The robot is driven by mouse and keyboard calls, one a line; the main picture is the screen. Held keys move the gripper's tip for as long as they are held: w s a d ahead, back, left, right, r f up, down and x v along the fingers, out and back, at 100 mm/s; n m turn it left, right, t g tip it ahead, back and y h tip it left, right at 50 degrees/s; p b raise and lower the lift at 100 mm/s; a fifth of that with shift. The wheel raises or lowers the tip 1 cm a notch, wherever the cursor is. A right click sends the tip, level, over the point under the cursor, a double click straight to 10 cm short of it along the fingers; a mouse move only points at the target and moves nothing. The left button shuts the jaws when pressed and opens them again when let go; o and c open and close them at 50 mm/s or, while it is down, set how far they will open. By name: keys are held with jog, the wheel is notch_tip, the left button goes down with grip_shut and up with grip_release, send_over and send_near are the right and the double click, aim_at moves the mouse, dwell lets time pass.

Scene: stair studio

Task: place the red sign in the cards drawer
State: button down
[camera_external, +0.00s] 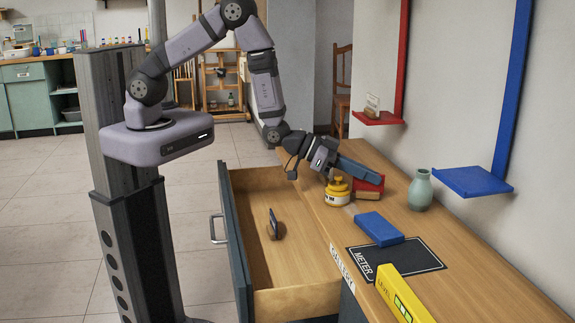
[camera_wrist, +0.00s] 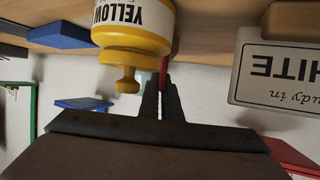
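The red sign (camera_external: 370,184) is beside the yellow bottle on the counter, with a tan block directly under it. In the wrist view only a thin red edge of the sign (camera_wrist: 164,67) shows, at my fingertips. My gripper (camera_external: 352,176) reaches over the bottle to the sign. In the wrist view its fingers are close together and look shut on that edge, though the contact is small and partly hidden. The open cards drawer (camera_external: 295,303) is left of the counter.
The yellow bottle (camera_external: 338,192) is right beside my gripper. A WHITE card (camera_wrist: 287,72) shows at right in the wrist view. A blue block (camera_external: 378,229), black METER mat (camera_external: 425,257), yellow level (camera_external: 402,297) and green vase (camera_external: 420,190) are on the counter. Much of the drawer floor is free.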

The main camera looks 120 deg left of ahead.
jog(key=shift+f, duration=0.1)
jog(key=c, duration=2.4)
grip_release()
jog(key=shift+f, duration=0.1)
jog(key=o, duration=0.4)
jog(key=shift+r, duration=0.25)
jog(key=p+v, duration=0.2)
jog(key=v, duration=1)
jog(key=shift+a+r+p, duration=0.1)
jog(key=shift+p, duration=0.3)
